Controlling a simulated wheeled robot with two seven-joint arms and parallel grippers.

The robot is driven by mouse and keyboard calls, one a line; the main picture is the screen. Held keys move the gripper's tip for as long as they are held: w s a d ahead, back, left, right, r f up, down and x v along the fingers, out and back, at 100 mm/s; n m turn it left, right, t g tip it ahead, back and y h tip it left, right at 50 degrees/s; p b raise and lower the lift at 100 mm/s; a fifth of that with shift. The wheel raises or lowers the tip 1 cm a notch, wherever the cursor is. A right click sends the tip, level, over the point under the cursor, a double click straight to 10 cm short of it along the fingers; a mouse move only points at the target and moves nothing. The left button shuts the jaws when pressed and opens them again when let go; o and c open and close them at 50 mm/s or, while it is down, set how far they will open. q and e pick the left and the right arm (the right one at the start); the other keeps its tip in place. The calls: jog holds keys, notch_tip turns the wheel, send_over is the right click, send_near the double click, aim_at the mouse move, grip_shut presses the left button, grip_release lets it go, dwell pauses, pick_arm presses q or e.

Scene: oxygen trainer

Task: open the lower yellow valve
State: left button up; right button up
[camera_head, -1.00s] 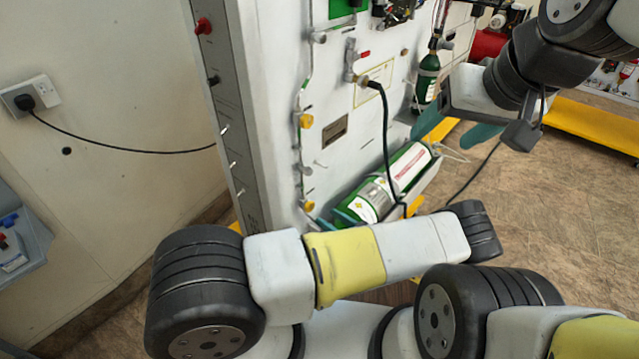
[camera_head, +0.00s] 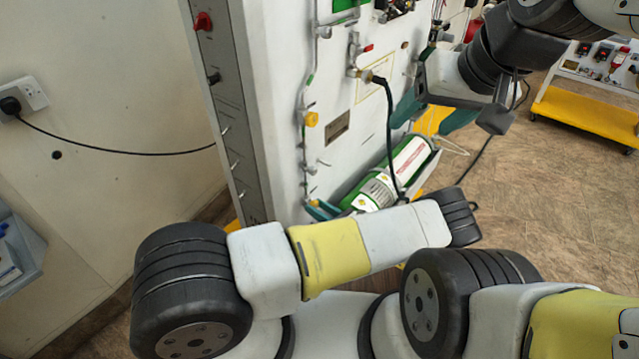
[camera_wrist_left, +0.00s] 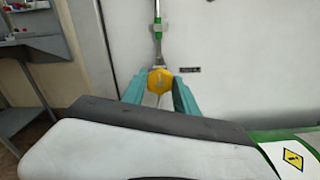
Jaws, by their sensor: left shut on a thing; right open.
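The lower yellow valve (camera_wrist_left: 160,81) is a small yellow knob below a thin vertical pipe on the white panel. My left gripper (camera_wrist_left: 159,88) has its two teal fingers on either side of it and is shut on it. In the head view my left gripper (camera_head: 320,210) reaches the foot of the panel, and its fingers and arm largely hide this valve. The upper yellow valve (camera_head: 311,119) is on the same pipe, apart from both grippers. My right gripper (camera_head: 432,115) is open and empty in front of the panel's right side.
A green and white cylinder (camera_head: 408,160) lies tilted low at the panel, close to the right of my left gripper. A black hose (camera_head: 389,130) hangs from the panel down past it. A yellow-based cart (camera_head: 585,112) stands at the right; the floor before it is clear.

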pick_arm(q)
grip_shut()
jog(key=shift+n, duration=3.4)
jog(key=o, duration=1.1)
grip_release()
